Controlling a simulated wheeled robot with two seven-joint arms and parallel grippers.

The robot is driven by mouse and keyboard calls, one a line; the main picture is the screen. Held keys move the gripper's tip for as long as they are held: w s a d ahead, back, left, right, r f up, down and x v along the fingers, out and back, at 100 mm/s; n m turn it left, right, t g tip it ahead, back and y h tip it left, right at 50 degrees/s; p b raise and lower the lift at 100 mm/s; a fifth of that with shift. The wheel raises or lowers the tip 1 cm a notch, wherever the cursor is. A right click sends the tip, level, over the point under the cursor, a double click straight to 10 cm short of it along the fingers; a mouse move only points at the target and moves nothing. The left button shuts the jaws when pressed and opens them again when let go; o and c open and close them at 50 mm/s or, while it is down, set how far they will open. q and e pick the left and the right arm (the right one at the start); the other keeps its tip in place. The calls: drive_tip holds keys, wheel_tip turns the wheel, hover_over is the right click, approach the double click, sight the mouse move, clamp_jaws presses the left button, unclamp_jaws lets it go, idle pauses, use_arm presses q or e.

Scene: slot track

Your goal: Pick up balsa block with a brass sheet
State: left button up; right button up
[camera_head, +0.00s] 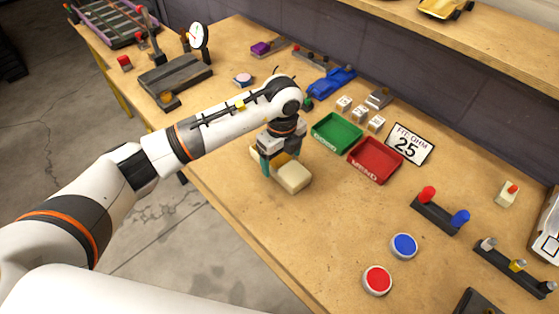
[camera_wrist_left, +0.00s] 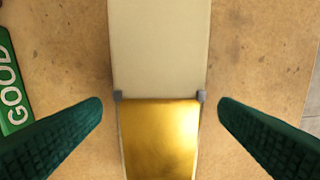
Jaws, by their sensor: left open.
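The balsa block (camera_head: 290,177) is a pale, cream block lying on the wooden table near its front edge. In the left wrist view the block (camera_wrist_left: 159,45) has a shiny brass sheet (camera_wrist_left: 160,140) across its nearer part, with small grey clips at the sheet's edge. My left gripper (camera_head: 277,165) is over the block, pointing down. In the left wrist view its green fingers (camera_wrist_left: 160,105) stand open on either side of the block, with a gap on each side. My right gripper is not in view.
Blue (camera_head: 404,245) and red (camera_head: 377,279) buttons lie nearer. A dark gauge fixture (camera_head: 175,80) stands at back left. The table between block and buttons is clear.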

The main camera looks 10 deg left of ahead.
use_arm(q)
drive_tip(key=shift+f, duration=1.1)
drive_tip(key=c, duration=1.1)
